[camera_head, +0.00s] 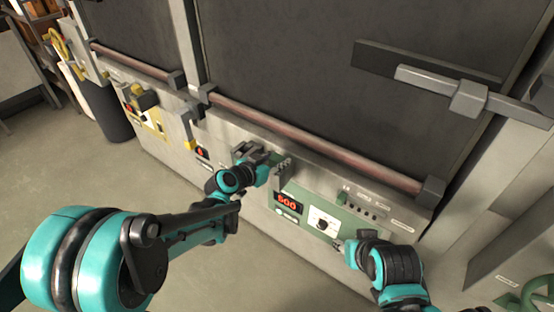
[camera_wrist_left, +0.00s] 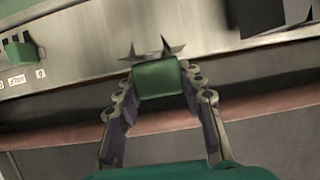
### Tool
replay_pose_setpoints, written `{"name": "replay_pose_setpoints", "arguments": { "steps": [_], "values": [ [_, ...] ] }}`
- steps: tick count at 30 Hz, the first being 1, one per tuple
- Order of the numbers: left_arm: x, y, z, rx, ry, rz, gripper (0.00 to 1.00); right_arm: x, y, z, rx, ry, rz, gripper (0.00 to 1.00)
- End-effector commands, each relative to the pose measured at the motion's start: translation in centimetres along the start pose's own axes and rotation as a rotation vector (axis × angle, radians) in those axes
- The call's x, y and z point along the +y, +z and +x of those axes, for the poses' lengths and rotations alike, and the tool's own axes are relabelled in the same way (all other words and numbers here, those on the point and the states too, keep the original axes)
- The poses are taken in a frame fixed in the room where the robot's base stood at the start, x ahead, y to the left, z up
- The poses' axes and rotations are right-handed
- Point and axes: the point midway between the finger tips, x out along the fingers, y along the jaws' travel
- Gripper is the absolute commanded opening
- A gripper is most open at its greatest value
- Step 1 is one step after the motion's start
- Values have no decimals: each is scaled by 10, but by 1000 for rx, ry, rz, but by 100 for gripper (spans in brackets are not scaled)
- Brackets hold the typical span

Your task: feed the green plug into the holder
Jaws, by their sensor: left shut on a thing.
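The green plug (camera_wrist_left: 158,79) is a small green block between the fingertips of my left gripper (camera_wrist_left: 158,88) in the left wrist view. The gripper is shut on it. A metal bracket with pointed prongs (camera_wrist_left: 152,51), apparently the holder, lies just beyond the plug; I cannot tell whether they touch. In the head view my left gripper (camera_head: 264,160) is at the panel's upper edge, beside a grey pronged bracket (camera_head: 283,170). The plug is hidden there. My right gripper (camera_head: 341,243) is near the green panel's dial; its jaw opening is unclear.
The green control panel (camera_head: 350,205) has a red display (camera_head: 288,201), a dial (camera_head: 322,224) and small switches. A long reddish handle bar (camera_head: 310,140) runs just above it. A yellow panel (camera_head: 145,108) is at left. The floor (camera_head: 70,170) at left is clear.

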Motion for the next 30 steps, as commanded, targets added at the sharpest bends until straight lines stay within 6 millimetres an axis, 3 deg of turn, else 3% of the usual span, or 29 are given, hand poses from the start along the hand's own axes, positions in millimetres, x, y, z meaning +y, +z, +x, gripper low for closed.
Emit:
{"name": "replay_pose_setpoints", "arguments": {
  "steps": [7, 8, 10, 22, 30],
  "values": [
    [0, 0, 0, 0, 0, 0, 8, 0, 0, 0, 0, 0, 0, 40],
    [0, 0, 0, 0, 0, 0, 44, 0, 0, 0, 0, 0, 0, 40],
    [0, 0, 0, 0, 0, 0, 62, 0, 0, 0, 0, 0, 0, 40],
    [0, 0, -6, 0, -1, 0, 63, 0, 0, 0, 0, 0, 0, 40],
    [-1, 0, -56, 0, -3, -2, 63, 0, 0, 0, 0, 0, 0, 40]
  ]
}}
